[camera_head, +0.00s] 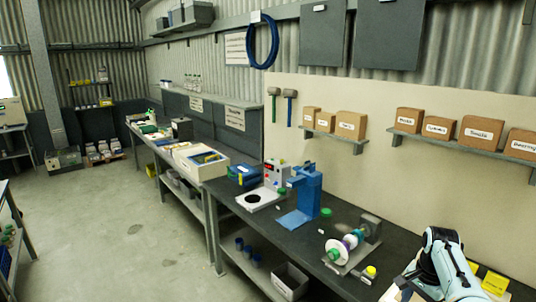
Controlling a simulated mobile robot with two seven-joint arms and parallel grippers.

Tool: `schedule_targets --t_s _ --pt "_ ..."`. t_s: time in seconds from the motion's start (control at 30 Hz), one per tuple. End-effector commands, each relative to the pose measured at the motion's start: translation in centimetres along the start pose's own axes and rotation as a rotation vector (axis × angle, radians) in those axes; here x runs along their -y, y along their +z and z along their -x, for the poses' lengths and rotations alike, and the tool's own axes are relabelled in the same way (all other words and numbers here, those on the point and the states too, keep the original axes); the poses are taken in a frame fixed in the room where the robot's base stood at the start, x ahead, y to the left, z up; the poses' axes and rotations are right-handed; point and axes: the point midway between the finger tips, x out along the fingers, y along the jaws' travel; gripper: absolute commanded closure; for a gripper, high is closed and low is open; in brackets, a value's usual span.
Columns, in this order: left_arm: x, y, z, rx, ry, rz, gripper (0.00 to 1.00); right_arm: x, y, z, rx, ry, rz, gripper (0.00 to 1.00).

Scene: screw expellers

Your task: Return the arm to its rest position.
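One of my arms, pale teal with black joints (442,262), shows at the bottom right, bent over the front part of the dark workbench (395,240). It comes in from the right side, so it looks like my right arm. Its lower part runs out of the bottom edge, and no gripper fingers can be made out. My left arm and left gripper are not in the picture. The arm stands to the right of a small machine with a white and purple roller (350,243) and green end caps.
A blue press (305,190), a white scale-like device (257,198) and a blue box (243,175) stand along the bench. A yellow-capped item (370,271) and yellow bins (495,283) lie near my arm. Cardboard boxes (481,131) sit on a wall shelf.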

Motion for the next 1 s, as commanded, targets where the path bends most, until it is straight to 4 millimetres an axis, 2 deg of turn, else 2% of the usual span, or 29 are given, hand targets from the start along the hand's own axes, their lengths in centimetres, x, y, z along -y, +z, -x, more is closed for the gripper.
schedule_targets --t_s 0.03,0.17,0.27,0.33,0.4,0.47,0.5,0.57,0.6,0.7,0.8,0.9,1.0 --pt "0.0 0.0 0.0 0.0 0.0 0.0 0.57 0.5 0.7 -3.6 0.027 0.017 0.042 0.39" --pt "0.0 0.0 0.0 0.0 0.0 0.0 0.57 1.4 2.0 -10.7 0.05 0.005 0.147 0.39" --pt "-0.1 0.0 0.0 -0.001 0.001 -0.002 0.57 1.6 4.1 -16.9 0.076 -0.008 0.235 0.39" --pt "-0.1 0.0 0.0 0.0 0.001 -0.001 0.57 1.2 6.3 -21.4 0.097 -0.021 0.302 0.39" --pt "0.0 0.0 0.0 0.0 0.001 -0.001 0.57 0.3 9.1 -26.0 0.12 -0.038 0.37 0.39" --pt "0.0 0.0 0.0 0.0 0.0 0.0 0.57 -0.8 11.9 -29.6 0.14 -0.055 0.428 0.39" --pt "0.0 0.0 0.0 0.0 0.0 0.0 0.57 -1.7 13.9 -31.7 0.153 -0.067 0.466 0.39" --pt "0.0 0.0 0.0 0.0 0.0 0.0 0.57 -3.3 17.1 -34.6 0.172 -0.088 0.521 0.39" --pt "0.0 0.0 0.0 0.0 0.0 0.0 0.57 -4.6 19.4 -36.2 0.185 -0.101 0.557 0.39" --pt "0.0 0.0 0.0 0.0 0.0 0.0 0.57 -8.0 25.3 -39.0 0.213 -0.14 0.64 0.39" --pt "0.0 0.0 0.0 0.0 0.0 0.0 0.57 -11.2 30.3 -40.0 0.232 -0.177 0.708 0.39" --pt "0.0 0.0 0.0 0.0 0.0 0.0 0.57 -13.5 33.8 -40.0 0.241 -0.206 0.758 0.39" --pt "0.0 0.0 0.0 0.0 0.0 0.0 0.57 -14.9 35.7 -39.7 0.243 -0.224 0.788 0.39"
